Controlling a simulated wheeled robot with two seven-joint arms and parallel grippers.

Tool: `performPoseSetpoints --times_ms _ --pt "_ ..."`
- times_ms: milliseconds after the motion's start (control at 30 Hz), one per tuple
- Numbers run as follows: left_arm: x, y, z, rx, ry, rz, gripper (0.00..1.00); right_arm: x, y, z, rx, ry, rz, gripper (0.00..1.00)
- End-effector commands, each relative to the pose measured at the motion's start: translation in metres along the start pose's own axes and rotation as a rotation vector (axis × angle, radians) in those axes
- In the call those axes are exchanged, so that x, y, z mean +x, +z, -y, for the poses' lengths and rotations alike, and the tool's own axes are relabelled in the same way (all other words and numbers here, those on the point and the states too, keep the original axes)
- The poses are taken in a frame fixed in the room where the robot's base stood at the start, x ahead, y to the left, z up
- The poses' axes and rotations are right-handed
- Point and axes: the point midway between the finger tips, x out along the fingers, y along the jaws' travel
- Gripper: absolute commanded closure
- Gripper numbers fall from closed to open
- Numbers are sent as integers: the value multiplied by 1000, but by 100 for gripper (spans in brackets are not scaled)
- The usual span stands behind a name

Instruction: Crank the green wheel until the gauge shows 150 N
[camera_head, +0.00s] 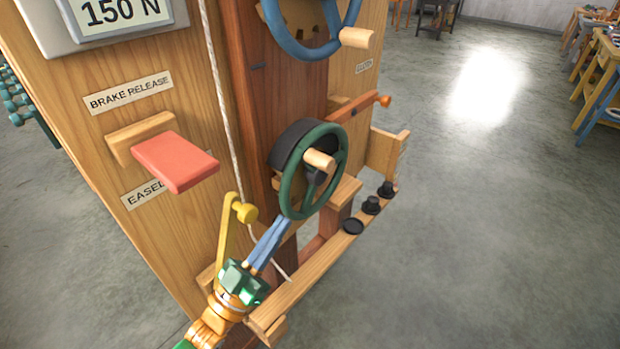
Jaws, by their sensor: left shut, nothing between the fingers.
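The green wheel (290,200) is on the lower right of the wooden post, with a pale wooden crank knob (319,160) at its upper middle. The gauge (122,12) at the top left reads 150 N; its upper edge is cut off. My left gripper (277,228) has its blue fingers shut, with nothing between them. Its tips are just below the green wheel's lower rim in the picture and well below the knob; I cannot tell whether they touch the rim. My right gripper is not in view.
A red brake release paddle (175,161) juts from the panel. A blue wheel (300,48) is above, and an orange-tipped lever (360,107) sits between the wheels. A white rope (221,95) hangs past a yellow lever (228,240). Open floor (480,200) is at the right.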

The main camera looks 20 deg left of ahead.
Motion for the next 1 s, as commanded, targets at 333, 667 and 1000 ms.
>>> performPoseSetpoints --times_ms 333,667,1000 --pt "77 -3 0 0 0 -2 100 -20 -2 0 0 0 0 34" --pt "104 0 0 0 0 2 100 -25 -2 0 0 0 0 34" --pt "106 -2 0 1 0 9 100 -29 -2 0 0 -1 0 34"
